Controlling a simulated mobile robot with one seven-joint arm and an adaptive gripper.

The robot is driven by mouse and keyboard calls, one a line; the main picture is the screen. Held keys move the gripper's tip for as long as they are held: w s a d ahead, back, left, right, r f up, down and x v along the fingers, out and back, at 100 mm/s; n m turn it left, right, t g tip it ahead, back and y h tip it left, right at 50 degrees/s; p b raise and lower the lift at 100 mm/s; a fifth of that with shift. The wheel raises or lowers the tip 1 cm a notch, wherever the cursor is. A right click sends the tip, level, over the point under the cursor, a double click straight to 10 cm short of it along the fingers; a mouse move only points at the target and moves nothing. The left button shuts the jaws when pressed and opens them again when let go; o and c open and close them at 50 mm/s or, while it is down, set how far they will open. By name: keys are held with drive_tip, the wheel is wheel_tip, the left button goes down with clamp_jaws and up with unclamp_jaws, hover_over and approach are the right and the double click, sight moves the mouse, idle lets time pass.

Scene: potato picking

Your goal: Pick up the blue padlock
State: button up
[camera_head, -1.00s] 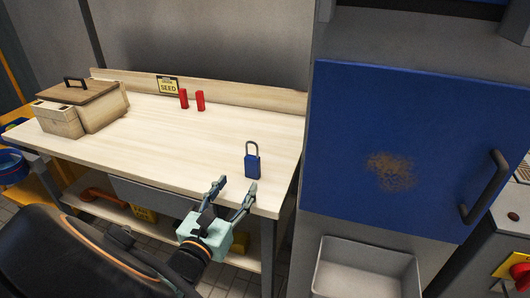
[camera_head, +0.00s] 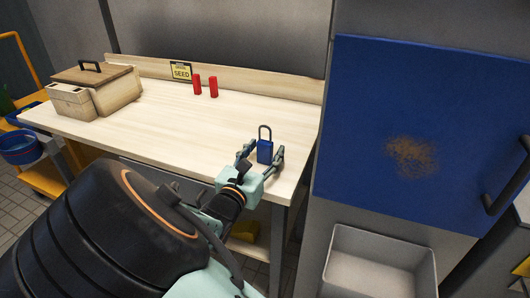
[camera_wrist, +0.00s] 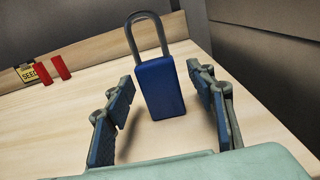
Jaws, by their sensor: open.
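The blue padlock (camera_head: 265,152) stands upright with its grey shackle up, near the front right of the wooden workbench (camera_head: 190,133). In the wrist view the padlock (camera_wrist: 160,88) is a little beyond and between the fingers. My gripper (camera_head: 260,153) is open and comes in from the front, one finger on each side of the padlock. In the wrist view my gripper (camera_wrist: 163,100) shows clear gaps between its blue pads and the padlock. The padlock's lower front is partly hidden by my gripper in the head view.
Two red blocks (camera_head: 205,86) and a yellow SEED sign (camera_head: 181,72) stand at the bench's back. A wooden box (camera_head: 97,90) is at the far left. A blue cabinet door (camera_head: 420,135) stands close on the right, above a grey bin (camera_head: 380,265). The bench middle is clear.

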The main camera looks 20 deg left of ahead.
drive_tip(key=shift+c, duration=0.5)
drive_tip(key=c, duration=1.2)
